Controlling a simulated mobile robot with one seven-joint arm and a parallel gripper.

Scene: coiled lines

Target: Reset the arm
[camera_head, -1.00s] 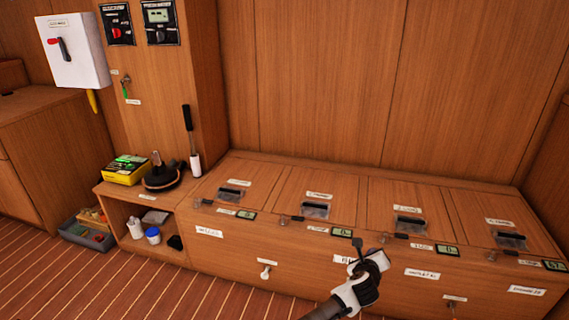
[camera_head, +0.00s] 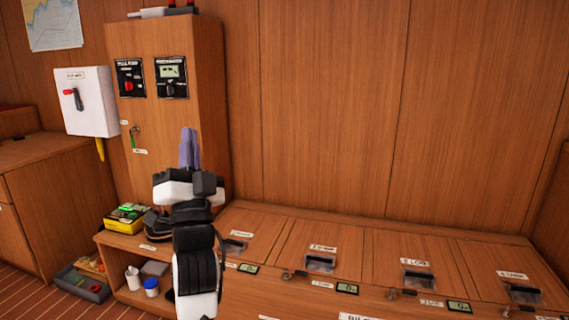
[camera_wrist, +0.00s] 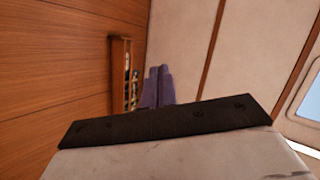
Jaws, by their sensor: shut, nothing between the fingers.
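My gripper (camera_head: 189,148) is raised in front of the tall wooden cabinet in the head view. Its purple-grey fingers point up and are shut together with nothing between them. The fingers also show in the wrist view (camera_wrist: 158,88), beyond a dark bar. My white and black arm rises from the bottom of the head view. It hides part of the low shelf unit and the left end of the locker bench.
The wooden locker bench (camera_head: 390,254) with lidded compartments runs to the right. A white switch box (camera_head: 87,102) and a panel with a red knob (camera_head: 130,78) are at left. A yellow box (camera_head: 126,218) sits on the shelf unit. The space before the back wall is clear.

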